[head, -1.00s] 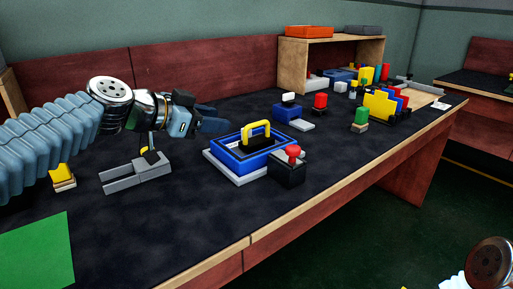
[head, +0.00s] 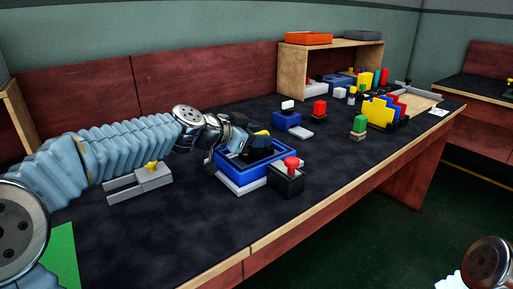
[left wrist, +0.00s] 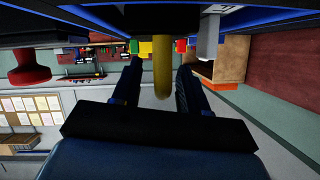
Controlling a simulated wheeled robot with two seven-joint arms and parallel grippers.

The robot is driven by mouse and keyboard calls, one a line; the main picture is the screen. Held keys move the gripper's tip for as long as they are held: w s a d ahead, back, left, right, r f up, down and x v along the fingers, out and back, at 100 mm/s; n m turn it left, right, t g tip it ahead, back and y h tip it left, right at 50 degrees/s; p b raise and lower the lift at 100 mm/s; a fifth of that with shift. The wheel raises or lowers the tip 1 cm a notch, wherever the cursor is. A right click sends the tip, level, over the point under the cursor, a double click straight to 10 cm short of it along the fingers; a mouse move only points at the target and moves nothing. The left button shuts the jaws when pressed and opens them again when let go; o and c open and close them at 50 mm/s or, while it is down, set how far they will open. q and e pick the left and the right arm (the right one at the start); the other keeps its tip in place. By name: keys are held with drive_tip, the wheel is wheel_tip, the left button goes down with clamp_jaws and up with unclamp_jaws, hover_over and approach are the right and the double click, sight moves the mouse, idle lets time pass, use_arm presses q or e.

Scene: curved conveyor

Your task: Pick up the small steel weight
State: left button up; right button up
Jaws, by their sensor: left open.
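A dark weight with a yellow arched handle (head: 262,132) sits in the blue tray (head: 276,171); I take it to be the steel weight. My left gripper (head: 258,146) is open over the tray, pointing at the handle and hiding much of the weight. In the left wrist view the handle (left wrist: 162,68) shows between my two spread fingers (left wrist: 160,75), with gaps on both sides. The weight's dark body is hard to make out there. My right gripper is out of view.
A black block with a red knob (head: 290,172) stands close in front of the tray. A grey fork-shaped fixture with a yellow knob (head: 152,167) lies left. Blue, red and green items stand beyond, near a wooden shelf (head: 293,66). The dark bench front (head: 200,225) is clear.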

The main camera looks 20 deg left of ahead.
use_arm(q)
clamp_jaws()
drive_tip(key=shift+r, duration=0.2)
idle(0.3)
